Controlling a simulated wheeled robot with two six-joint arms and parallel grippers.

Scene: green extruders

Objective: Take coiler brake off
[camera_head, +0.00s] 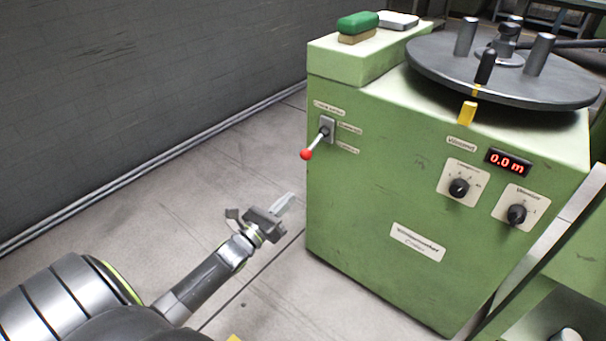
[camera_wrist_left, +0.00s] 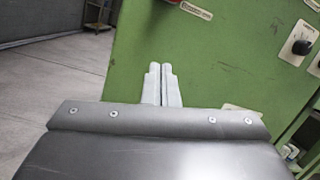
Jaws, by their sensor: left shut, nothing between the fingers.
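The green coiler machine (camera_head: 375,215) stands right of centre in the head view, and its green panel (camera_wrist_left: 225,65) fills much of the left wrist view. A lever with a red ball knob (camera_head: 306,154) sits on a grey switch plate at the panel's upper left, pointing down and left. The small labels around it are too blurred to read surely. A black-handled part (camera_head: 485,68) stands at the rim of the dark turntable (camera_head: 440,72), above a yellow mark. My left gripper (camera_head: 286,202) is below and left of the lever, apart from it; its fingers (camera_wrist_left: 162,84) are shut and empty.
A green and tan brush-like block (camera_head: 357,26) and a light flat item (camera_head: 398,19) lie on the machine's top ledge. The panel carries a red display (camera_head: 507,162) and two black knobs. A dark wall (camera_head: 130,90) runs along the left. Floor left of the machine is clear.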

